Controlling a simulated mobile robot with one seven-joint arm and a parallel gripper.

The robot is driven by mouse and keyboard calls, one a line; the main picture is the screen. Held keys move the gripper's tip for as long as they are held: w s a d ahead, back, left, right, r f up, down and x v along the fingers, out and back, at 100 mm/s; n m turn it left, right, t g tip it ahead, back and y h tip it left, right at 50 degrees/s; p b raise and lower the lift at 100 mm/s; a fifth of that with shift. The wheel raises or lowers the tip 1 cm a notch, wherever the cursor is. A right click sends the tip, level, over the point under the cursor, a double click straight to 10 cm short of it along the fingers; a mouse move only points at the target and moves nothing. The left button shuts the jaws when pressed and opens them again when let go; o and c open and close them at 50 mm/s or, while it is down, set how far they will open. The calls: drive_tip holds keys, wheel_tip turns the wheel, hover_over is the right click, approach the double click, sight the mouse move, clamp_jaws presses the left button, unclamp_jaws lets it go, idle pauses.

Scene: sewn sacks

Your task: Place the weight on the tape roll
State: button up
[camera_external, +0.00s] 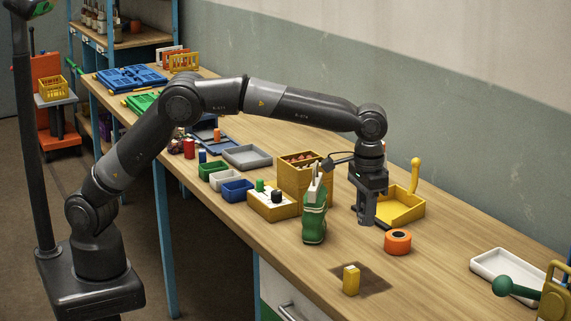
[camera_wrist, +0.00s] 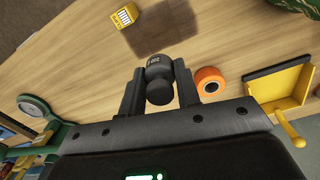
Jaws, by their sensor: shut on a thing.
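The weight (camera_wrist: 159,79) is a small dark cylinder with a knob and pale markings. In the wrist view it sits between the two fingers of my gripper (camera_wrist: 160,90), which is shut on it. In the outside view my gripper (camera_external: 366,215) points down in front of the yellow tray, and the weight cannot be made out clearly there. The tape roll (camera_external: 398,241) is an orange ring with a dark centre, lying flat on the bench just right of my gripper. It also shows in the wrist view (camera_wrist: 209,80), beside the right finger and apart from the weight.
A yellow open tray (camera_external: 411,212) with an upright handle stands behind my gripper. A white tray (camera_external: 488,265) lies at right.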

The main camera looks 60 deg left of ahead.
drive_tip(key=w, duration=0.6)
hover_over(399, 234)
wheel_tip(399, 234, down, 6)
drive_tip(key=shift+s, duration=0.1)
drive_tip(key=shift+f, duration=2.05)
drive_tip(key=shift+f, duration=0.1)
drive_tip(key=o, duration=1.1)
